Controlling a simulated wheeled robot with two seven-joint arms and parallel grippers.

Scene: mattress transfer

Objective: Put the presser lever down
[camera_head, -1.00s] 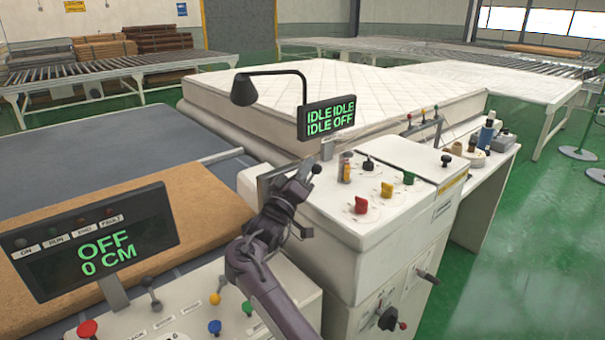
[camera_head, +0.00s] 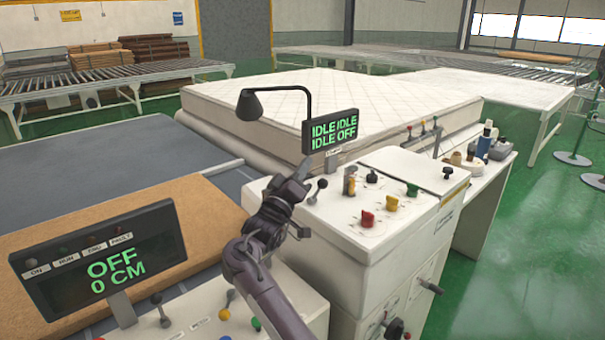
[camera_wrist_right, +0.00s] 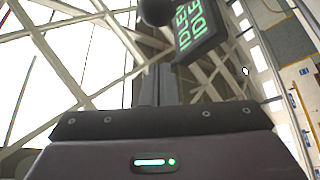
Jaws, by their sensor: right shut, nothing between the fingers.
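A short lever with a dark ball knob (camera_head: 322,183) stands at the left edge of the white machine top, tilted slightly to the right. It is the lever closest to my gripper; I cannot read a label that confirms it as the presser lever. My right gripper (camera_head: 303,168) is shut and empty, just left of and above this knob, with a small gap in the picture. My left gripper is out of view.
A status display (camera_head: 332,130) reading IDLE and OFF and a black lamp (camera_head: 250,104) stand behind the gripper. Coloured knobs (camera_head: 367,218) sit on the machine top to the right. A quilted mattress (camera_head: 330,90) lies behind. An OFF 0 CM display (camera_head: 105,262) stands at front left.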

